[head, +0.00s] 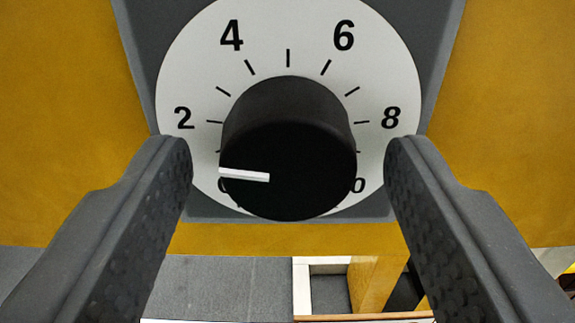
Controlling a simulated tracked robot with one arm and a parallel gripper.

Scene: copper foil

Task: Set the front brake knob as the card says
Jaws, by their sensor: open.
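The knob (288,150) is black and round and stands out from a white dial (288,25) on a dark grey plate. The exact reading is hard to tell, as the knob sticks out towards me. The dial shows 2, 4, 6 and 8; the knob partly hides the lowest numbers. My gripper (289,165) is open, one finger on each side of the knob with a clear gap to both sides. No card is in view.
An ochre panel (60,110) surrounds the plate. Below it lie a grey surface (225,285), a white-edged frame (302,288) and an ochre post (378,285). Nothing shows between the fingers and the knob.

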